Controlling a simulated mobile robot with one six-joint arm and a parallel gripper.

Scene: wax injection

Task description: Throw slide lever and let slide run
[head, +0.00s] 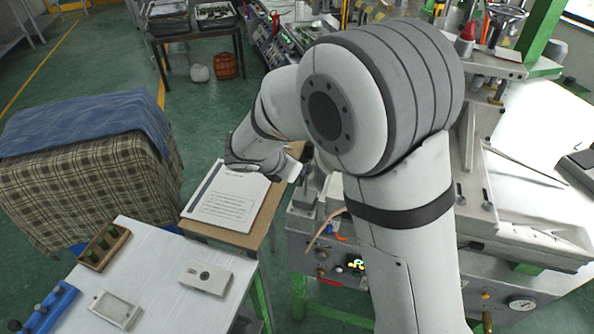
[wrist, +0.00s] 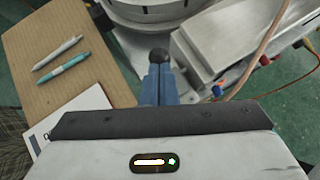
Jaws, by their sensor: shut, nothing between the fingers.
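A black ball knob (wrist: 159,56), which looks like the slide lever's end, shows in the wrist view. My gripper (wrist: 157,72) has its two blue fingers shut together, with nothing between them. The fingertips are right at the knob in the picture; I cannot tell whether they touch it. The lever's shaft is hidden. A grey metal block (wrist: 185,55) of the machine lies just right of the knob, and a round metal part (wrist: 145,12) lies beyond it. In the head view my own arm covers the fingers and the knob; the machine (head: 400,270) stands behind my arm.
A wooden side table (head: 235,236) with a printed sheet (head: 228,200) stands left of the machine. Two pens (wrist: 60,68) lie on brown board. A white table (head: 150,270) holds small moulds. A hose (wrist: 270,45) runs right of the block in the wrist view.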

